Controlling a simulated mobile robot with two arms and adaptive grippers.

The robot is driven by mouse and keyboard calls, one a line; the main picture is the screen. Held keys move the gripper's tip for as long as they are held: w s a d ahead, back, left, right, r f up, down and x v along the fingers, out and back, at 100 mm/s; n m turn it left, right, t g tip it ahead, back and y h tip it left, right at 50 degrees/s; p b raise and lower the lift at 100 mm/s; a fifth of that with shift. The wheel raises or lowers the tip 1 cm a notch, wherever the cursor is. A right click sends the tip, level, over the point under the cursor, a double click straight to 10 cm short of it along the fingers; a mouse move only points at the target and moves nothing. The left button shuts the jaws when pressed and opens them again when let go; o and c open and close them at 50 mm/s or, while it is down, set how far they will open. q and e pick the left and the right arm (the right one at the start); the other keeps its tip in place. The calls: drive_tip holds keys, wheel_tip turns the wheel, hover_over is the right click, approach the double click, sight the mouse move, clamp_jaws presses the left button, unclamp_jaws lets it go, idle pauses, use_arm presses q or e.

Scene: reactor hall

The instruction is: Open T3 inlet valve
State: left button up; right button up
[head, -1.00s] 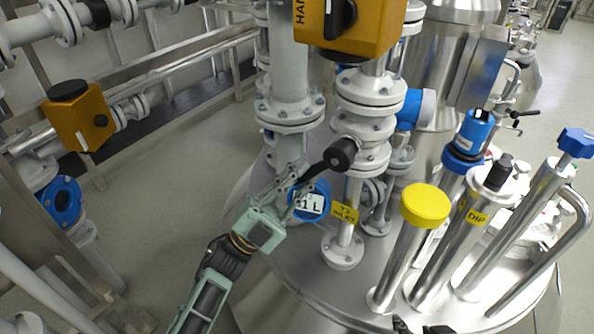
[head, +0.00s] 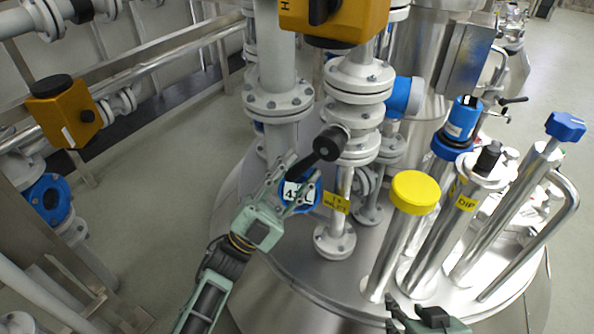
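The inlet valve (head: 358,112) is a white flanged body on a vertical pipe, with a black lever (head: 318,156) on a round hub. The lever slants down and left from the hub. A yellow tag (head: 336,204) below seems to read T3 INLET, in small print. My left gripper (head: 303,170) is at the lever's outer end, its fingers spread with the lever between them; firm contact cannot be told. Behind the fingers is a blue round gauge (head: 318,196) with a partly hidden reading in L. My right gripper (head: 412,306) shows only partly at the bottom edge.
A yellow-capped tube (head: 414,192), a DIP tube (head: 462,205) and a blue-handled tube (head: 510,210) rise from the steel tank top (head: 290,262) on the right. An orange actuator (head: 335,20) is above the valve. Another orange box (head: 63,112) is at the left.

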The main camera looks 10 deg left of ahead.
use_arm(q)
drive_tip(key=shift+a, duration=0.1)
drive_tip(key=v, duration=1.2)
